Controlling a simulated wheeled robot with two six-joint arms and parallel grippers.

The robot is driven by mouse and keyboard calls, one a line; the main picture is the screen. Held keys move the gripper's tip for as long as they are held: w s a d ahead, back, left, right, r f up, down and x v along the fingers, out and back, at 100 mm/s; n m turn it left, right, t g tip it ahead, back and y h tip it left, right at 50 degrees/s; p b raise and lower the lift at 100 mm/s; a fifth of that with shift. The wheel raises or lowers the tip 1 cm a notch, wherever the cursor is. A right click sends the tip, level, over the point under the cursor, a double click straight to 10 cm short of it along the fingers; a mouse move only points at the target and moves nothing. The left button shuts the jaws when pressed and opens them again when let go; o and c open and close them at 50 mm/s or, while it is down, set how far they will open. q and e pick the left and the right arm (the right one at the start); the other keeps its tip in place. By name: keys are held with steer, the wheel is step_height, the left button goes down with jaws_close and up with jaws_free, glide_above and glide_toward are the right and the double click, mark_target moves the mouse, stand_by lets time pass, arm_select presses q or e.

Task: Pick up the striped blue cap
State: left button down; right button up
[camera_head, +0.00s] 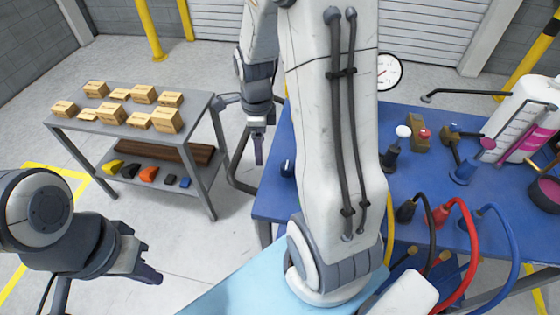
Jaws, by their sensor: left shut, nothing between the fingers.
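A small dark blue cap with a pale stripe (287,168) sits near the left edge of the blue table (272,196), partly hidden by my white arm link. It is small, so I cannot make out its stripes well. My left gripper (151,277) is at the lower left, shut and empty, over the floor and well away from the cap. My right gripper (258,152) hangs pointing down just left of the table edge, a little left of the cap and apart from it. Its fingers overlap in this view, so their opening is unclear.
A grey shelf cart (205,101) at the left holds several cardboard boxes, with coloured items on its lower shelf. On the table's right are knobs, a blue fitting (464,171), red and blue hoses and a white tank (512,118). A gauge (389,71) stands behind.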

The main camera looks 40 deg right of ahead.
steer(key=d+f+m, duration=0.1)
steer(key=d+m, duration=0.1)
steer(key=d, duration=0.1)
steer(key=d+f+m, duration=0.1)
steer(key=d+m, duration=0.2)
steer(key=s+d+f+m, duration=0.1)
steer(key=d+f+m, duration=0.1)
steer(key=m, duration=0.1)
steer(key=shift+d, duration=0.4)
glide_above(289, 166)
steer(key=f, duration=0.4)
steer(key=shift+w+d+f, duration=0.15)
steer(key=shift+w+f, duration=0.05)
steer(key=shift+w, duration=0.05)
steer(key=f, duration=0.1)
steer(key=f+p, duration=0.1)
steer(key=f, duration=0.1)
steer(key=f+p, duration=0.1)
steer(key=shift+s+a+f, duration=0.15)
steer(key=shift+s+a, duration=0.05)
steer(key=shift+s, duration=0.05)
steer(key=shift+w+f, duration=0.1)
steer(key=shift+f, duration=0.55)
jaws_close()
